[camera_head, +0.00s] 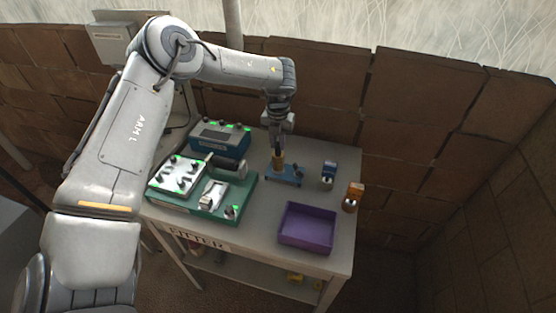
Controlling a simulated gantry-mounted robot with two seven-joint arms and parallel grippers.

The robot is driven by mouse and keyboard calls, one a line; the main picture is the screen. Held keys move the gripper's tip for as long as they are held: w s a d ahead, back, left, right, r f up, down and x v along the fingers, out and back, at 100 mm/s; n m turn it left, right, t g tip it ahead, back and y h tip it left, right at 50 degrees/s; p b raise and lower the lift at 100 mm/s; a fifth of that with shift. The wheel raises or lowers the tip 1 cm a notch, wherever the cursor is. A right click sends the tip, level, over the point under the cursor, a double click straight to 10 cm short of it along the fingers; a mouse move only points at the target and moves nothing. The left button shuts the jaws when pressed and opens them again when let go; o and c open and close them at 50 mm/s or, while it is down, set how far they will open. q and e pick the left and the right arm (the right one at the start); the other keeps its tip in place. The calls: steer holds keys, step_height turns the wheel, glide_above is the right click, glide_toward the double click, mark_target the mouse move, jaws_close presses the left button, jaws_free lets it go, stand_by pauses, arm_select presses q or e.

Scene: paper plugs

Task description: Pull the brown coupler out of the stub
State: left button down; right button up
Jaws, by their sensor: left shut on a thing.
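My left gripper (278,147) points down over the table and is shut on the upper part of a small yellow-brown cylinder, which I take for the brown coupler (278,162). The coupler is upright above a blue base (285,180), which I take to carry the stub. The stub is hidden, and I cannot tell whether the coupler is still seated in it. My right gripper is not in view.
A purple tray (306,247) lies at the table's front right. Right of the blue base stand a blue block (329,168) and an orange-brown block (355,190) on round metal pieces. A green-based device (227,206) and a blue box (221,137) fill the left side.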

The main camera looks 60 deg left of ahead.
arm_select(q)
steer(key=shift+r+p, duration=0.3)
steer(key=shift+r, duration=0.25)
stand_by(0.4)
steer(key=shift+r+p, duration=0.55)
steer(key=shift+r, duration=0.65)
steer(key=shift+r+p, duration=0.2)
steer(key=shift+p, duration=0.15)
steer(key=shift+r+p, duration=0.85)
steer(key=shift+r, duration=0.5)
